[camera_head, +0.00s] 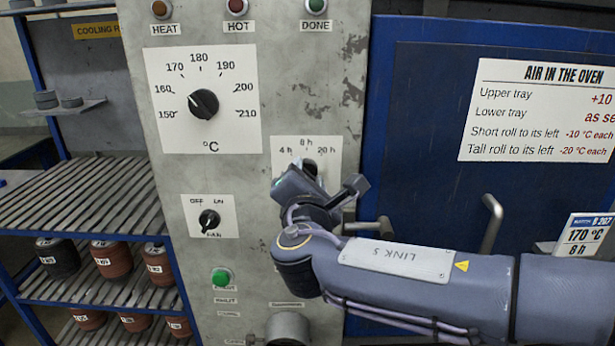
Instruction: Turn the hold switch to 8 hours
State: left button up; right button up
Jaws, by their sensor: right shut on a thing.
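The hold switch (310,167) is a small dark knob on a white plate (284,145) marked 4 h, 8 h and 20 h, on the grey control panel. My right gripper (312,178) is at the knob and shut on it. The gripper and wrist cover the lower part of the plate and most of the knob, so I cannot tell which mark its pointer is at. My left gripper is not in view.
The temperature dial (203,104) is up and left of the switch, and the OFF/ON/FAN switch (209,220) is at lower left. A green button (221,277) is below that. The blue oven door (430,120) with its handle (491,222) is at right. A slatted rack (75,195) with rolls stands at left.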

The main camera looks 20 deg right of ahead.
jog(key=shift+f+m+b, duration=0.2)
jog(key=shift+m+b, duration=4.3)
jog(key=shift+b, duration=2.5)
jog(key=o, duration=1)
jog(key=shift+s+r, duration=0.1)
jog(key=v, duration=0.7)
jog(key=shift+s+a, duration=0.1)
jog(key=shift+s, duration=0.25)
